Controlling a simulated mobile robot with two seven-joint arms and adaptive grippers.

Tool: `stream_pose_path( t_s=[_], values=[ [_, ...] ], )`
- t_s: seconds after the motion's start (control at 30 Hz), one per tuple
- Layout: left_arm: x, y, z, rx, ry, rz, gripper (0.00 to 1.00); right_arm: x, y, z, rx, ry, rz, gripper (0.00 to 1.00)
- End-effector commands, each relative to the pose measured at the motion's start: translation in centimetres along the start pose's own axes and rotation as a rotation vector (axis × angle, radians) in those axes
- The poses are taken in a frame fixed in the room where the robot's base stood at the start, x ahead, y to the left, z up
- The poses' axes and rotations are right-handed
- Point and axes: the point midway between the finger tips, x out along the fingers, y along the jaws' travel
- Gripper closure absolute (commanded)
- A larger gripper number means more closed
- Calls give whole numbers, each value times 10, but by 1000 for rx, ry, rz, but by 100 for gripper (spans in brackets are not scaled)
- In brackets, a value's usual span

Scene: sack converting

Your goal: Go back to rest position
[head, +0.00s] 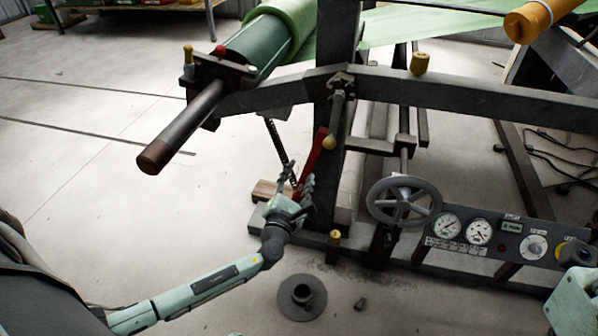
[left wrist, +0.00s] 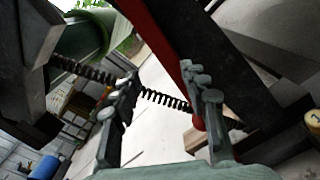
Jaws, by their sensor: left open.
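My left gripper (head: 303,197) is low beside the machine's dark upright post, near the lower end of a red lever (head: 313,161). Its jaws are open. In the left wrist view the two fingers (left wrist: 165,102) stand apart. The red lever (left wrist: 163,38) runs down behind the right finger there, and a red ball end shows beside that finger. A dark coil spring (left wrist: 165,98) crosses behind the gap between the fingers. I cannot tell whether a finger touches the lever. A piece of my right arm shows at the lower right of the head view; its gripper does not show.
A roll shaft (head: 180,125) juts out above my left arm. A handwheel (head: 404,201) and a gauge panel (head: 500,238) stand to the right. A dark flanged part (head: 302,297) lies on the floor beside my forearm. Open floor (head: 90,170) is at left.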

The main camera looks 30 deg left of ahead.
Motion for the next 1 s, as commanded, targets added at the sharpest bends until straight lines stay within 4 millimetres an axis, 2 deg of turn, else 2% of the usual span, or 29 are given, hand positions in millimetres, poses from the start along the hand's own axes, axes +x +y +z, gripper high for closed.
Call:
stream_pose_path(
  t_s=[0.2,0.77,0.87,0.97,1.0],
  values=[
    [0,11,15,0,0,-2,56,0,0,0,0,0,0,60],
    [-1,8,19,-30,1,-14,56,0,0,0,0,0,1,60],
    [-9,-13,32,-206,5,-90,56,0,0,0,0,0,1,60],
    [-28,-49,67,-569,18,-243,56,0,0,0,0,0,1,60],
    [-39,-64,88,-749,24,-321,56,0,0,0,0,0,1,60]
  ],
)
